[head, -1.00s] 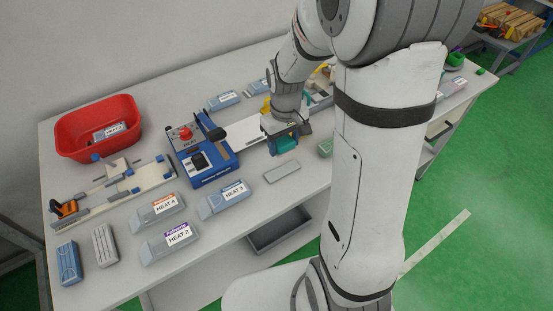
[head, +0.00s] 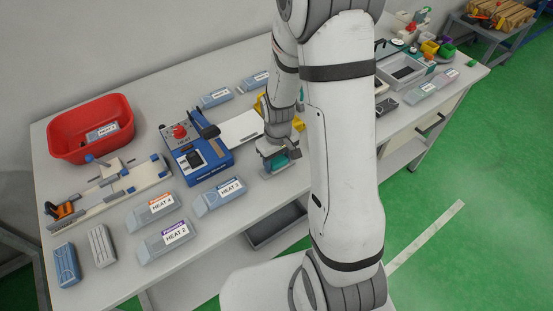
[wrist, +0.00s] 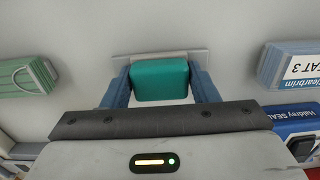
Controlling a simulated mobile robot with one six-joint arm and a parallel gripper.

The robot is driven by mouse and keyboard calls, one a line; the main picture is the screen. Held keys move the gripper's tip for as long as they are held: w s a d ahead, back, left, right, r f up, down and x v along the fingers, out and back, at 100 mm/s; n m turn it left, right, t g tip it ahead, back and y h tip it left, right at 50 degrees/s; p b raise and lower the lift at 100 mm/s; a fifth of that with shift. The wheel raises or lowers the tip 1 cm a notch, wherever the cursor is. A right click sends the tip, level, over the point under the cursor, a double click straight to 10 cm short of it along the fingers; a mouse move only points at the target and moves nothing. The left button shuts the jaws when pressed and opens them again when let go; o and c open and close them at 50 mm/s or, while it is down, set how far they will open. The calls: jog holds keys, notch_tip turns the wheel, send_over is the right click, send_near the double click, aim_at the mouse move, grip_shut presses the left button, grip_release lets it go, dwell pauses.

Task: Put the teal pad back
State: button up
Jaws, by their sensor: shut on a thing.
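My gripper (head: 276,157) is shut on the teal pad (head: 280,162), above the table near its front edge. In the wrist view the teal pad (wrist: 160,80) sits between the two blue fingers of my gripper (wrist: 160,86). A flat grey plate (wrist: 190,57) lies behind the pad in that view, on the pale table. I cannot tell whether the pad touches the plate. The plate is mostly hidden by my gripper and arm in the head view.
A blue heat-sealing machine (head: 195,150) stands left of my gripper. Labelled grey-blue packs, one marked HEAT 3 (head: 220,196), lie left and in front. A green ribbed pad (wrist: 28,77) is at the left of the wrist view. A red bin (head: 90,130) is at the far left.

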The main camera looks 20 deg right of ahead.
aim_at(278, 160)
jog(key=shift+f, duration=0.15)
jog(key=o, duration=0.9)
jog(key=shift+o, duration=0.2)
notch_tip(278, 160, up, 12)
jog(key=s+r+m+t, duration=0.3)
jog(key=s+r, duration=0.9)
jog(key=s, duration=0.2)
jog(key=shift+m, duration=0.3)
jog(key=shift+a, duration=0.1)
